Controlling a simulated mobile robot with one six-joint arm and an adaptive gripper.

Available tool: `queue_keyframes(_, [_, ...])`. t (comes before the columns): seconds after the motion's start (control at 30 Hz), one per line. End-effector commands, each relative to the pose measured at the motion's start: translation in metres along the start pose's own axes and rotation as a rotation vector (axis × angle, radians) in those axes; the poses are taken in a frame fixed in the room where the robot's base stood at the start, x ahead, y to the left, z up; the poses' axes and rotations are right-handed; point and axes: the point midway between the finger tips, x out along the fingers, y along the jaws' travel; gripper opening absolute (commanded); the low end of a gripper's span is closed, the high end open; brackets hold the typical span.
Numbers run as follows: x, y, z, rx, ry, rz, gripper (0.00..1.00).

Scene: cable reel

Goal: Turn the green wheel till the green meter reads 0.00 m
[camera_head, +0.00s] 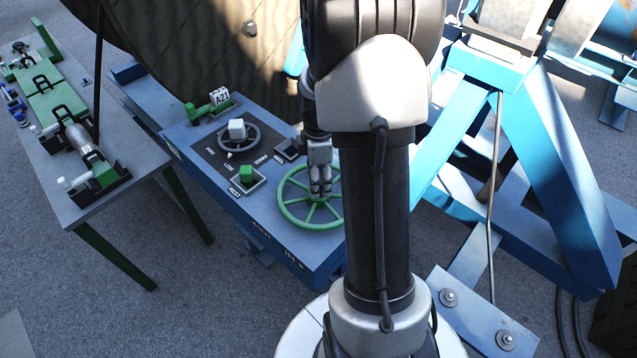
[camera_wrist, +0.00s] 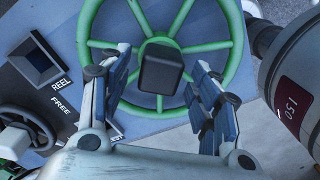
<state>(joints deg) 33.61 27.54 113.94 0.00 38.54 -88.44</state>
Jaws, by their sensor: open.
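The green spoked wheel (camera_head: 298,203) lies flat on the blue bench. Its right part is hidden behind my arm in the head view. In the wrist view the wheel (camera_wrist: 90,20) fills the upper middle. My gripper (camera_head: 320,190) points down over the wheel. Its two blue-padded fingers (camera_wrist: 162,62) are open, one on each side of a dark block (camera_wrist: 160,72) near the hub, with gaps on both sides. I cannot tell whether they touch the wheel. A dark display box (camera_wrist: 40,60) labelled REEL sits left of the wheel. No green meter reading is legible.
A dark panel holds a grey wheel (camera_head: 250,143) with a white block and a green block (camera_head: 246,172). An A21 tag (camera_head: 219,97) stands behind. A grey table (camera_head: 120,190) is at left, a large reel (camera_head: 190,40) behind, and a blue stand (camera_head: 560,150) at right.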

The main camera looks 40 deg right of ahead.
Motion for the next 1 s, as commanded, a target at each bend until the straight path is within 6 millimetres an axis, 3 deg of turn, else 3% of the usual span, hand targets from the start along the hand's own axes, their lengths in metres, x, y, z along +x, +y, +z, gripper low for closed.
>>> queue_keyframes(0.2, [0.021, 0.0, 0.0, 0.0, 0.0, 0.0, 0.57])
queue_keyframes(0.53, [0.023, 0.0, 0.0, 0.0, 0.0, 0.001, 0.56])
queue_keyframes(1.0, [0.022, 0.0, 0.0, 0.0, 0.0, 0.001, 0.25])
